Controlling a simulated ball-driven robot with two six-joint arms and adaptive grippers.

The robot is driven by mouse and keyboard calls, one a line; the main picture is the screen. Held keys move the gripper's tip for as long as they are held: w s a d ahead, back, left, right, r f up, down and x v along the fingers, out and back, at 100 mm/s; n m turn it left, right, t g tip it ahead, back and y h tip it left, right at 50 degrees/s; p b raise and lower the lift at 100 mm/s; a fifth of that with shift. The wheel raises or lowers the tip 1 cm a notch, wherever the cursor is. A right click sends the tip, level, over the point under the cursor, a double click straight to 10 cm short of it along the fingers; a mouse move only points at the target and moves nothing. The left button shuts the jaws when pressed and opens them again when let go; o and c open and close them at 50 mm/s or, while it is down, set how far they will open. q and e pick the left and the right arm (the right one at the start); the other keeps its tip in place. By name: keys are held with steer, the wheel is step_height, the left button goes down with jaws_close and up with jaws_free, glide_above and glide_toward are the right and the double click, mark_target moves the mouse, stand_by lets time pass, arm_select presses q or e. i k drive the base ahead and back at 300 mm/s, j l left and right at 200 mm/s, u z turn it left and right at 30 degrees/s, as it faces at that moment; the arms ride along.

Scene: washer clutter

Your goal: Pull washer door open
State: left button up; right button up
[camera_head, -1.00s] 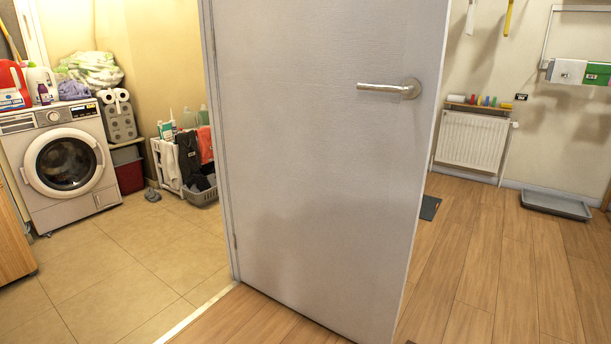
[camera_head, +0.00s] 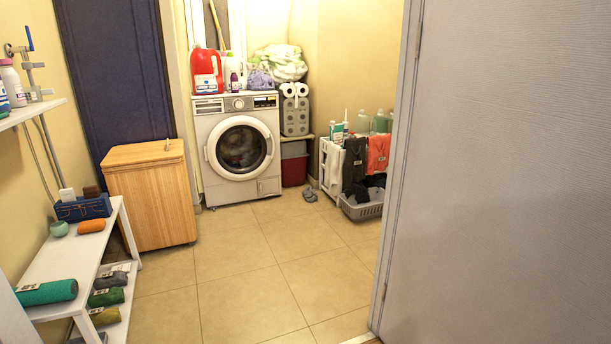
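A white front-loading washer (camera_head: 212,129) stands against the far wall, left of the picture's middle. Its round door (camera_head: 208,148) has a white ring around dark glass and looks closed. Through the glass (camera_head: 239,149) I see something dim that I cannot make out. Neither of my grippers is in view.
A grey room door (camera_head: 500,180) fills the right side. A wooden cabinet (camera_head: 150,205) stands left of the washer, and a white shelf bench (camera_head: 75,255) stands nearer on the left. A laundry basket (camera_head: 362,207) is at the right. The tiled floor (camera_head: 255,265) between is clear.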

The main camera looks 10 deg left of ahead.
mark_target(212, 151)
steer(key=i+j+u, duration=0.15)
steer(key=i+u, duration=0.25)
steer(key=i, duration=0.5)
steer(key=i+l+u, duration=0.2)
steer(key=i+u, duration=0.15)
steer(key=i, duration=0.55)
steer(key=i+l+u, duration=0.4)
steer(key=i+l, duration=0.2)
steer(key=i, duration=0.4)
steer(key=i+l+u, duration=0.4)
steer(key=i+l, duration=0.5)
